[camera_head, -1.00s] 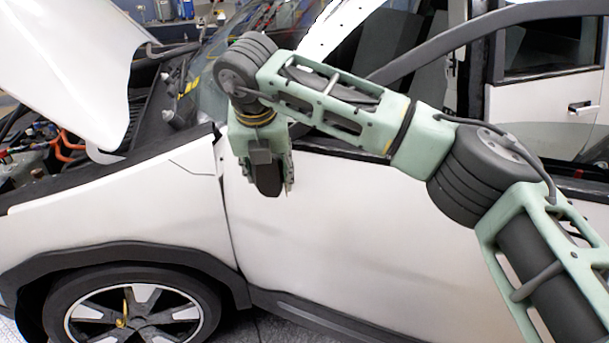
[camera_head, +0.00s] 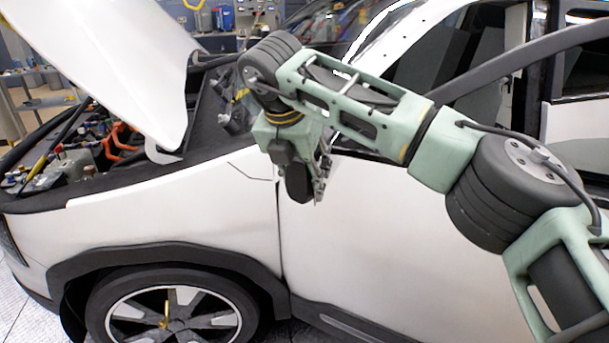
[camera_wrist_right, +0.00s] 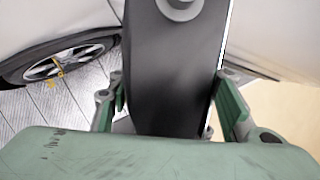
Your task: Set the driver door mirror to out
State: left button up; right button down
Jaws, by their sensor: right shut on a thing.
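My right gripper (camera_head: 312,183) is at the upper front of the white front door (camera_head: 370,225), just behind the door's front seam. In the right wrist view a dark grey slab (camera_wrist_right: 172,65) stands between the two green fingers of the right gripper (camera_wrist_right: 170,88), and they are shut on it. The slab appears to be the driver door mirror; a grey disc shows near its top and a thin bright edge on its right. In the head view the gripper and wrist hide most of the mirror, so its fold angle cannot be told. My left gripper is not in view.
The white hood (camera_head: 110,60) is raised at the left above an open engine bay (camera_head: 85,150). The front wheel (camera_head: 172,315) is below left of the gripper; it also shows in the right wrist view (camera_wrist_right: 62,62). A workbench stands behind. The space beside the door is open.

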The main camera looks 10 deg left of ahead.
jog(key=shift+w+a+r, duration=0.1)
jog(key=shift+a+r, duration=0.05)
jog(key=shift+r, duration=0.2)
jog(key=c, duration=1.3)
grip_release()
jog(key=o, duration=0.4)
jog(key=shift+w+a+f, duration=0.1)
jog(key=shift+a+f, duration=0.1)
jog(key=shift+f, duration=0.05)
jog(key=shift+d, duration=0.15)
jog(key=shift+r, duration=0.25)
jog(key=v, duration=1.1)
jog(key=shift+s+r, duration=0.2)
jog(key=shift+s, duration=0.15)
jog(key=shift+f, duration=0.1)
